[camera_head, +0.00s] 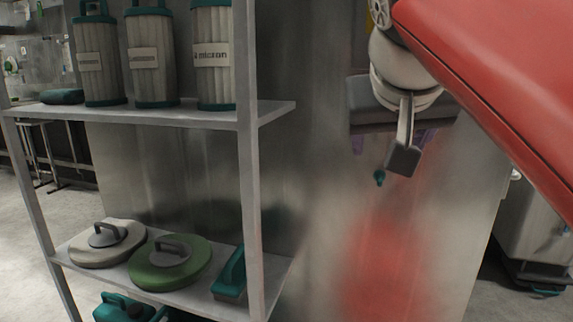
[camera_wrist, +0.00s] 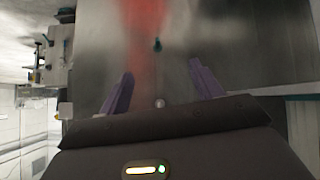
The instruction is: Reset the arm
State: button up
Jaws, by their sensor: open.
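My gripper (camera_head: 391,142) is at the upper right of the head view, in front of a metal panel (camera_head: 310,225). Its two purple fingers partly show below the dark grey gripper body, and a grey part of my wrist hides some of the space between them. My red arm link crosses the upper right corner. In the wrist view, the fingers of my gripper (camera_wrist: 160,70) are spread apart with nothing between them. A small teal knob (camera_head: 379,178) is on the panel below the gripper; it also shows beyond the fingertips in the wrist view (camera_wrist: 157,44).
A metal shelf unit (camera_head: 180,115) stands at left. Its upper shelf holds several canisters (camera_head: 152,55). Its lower shelf holds a grey lid (camera_head: 85,255), a green lid (camera_head: 150,265) and a teal brush (camera_head: 230,275). A metal bin (camera_head: 530,240) stands at far right.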

jog(key=s+f+g, duration=0.1)
jog(key=s+f, duration=0.2)
jog(key=f, duration=0.8)
jog(key=s+d+f+g+y, duration=0.1)
jog(key=s+f, duration=0.3)
jog(key=f, duration=0.7)
jog(key=s+f+n+g+y, duration=0.1)
jog(key=s+f, duration=0.2)
jog(key=f, duration=0.8)
jog(key=shift+s+d+f, duration=0.15)
jog(key=shift+s+d, duration=0.1)
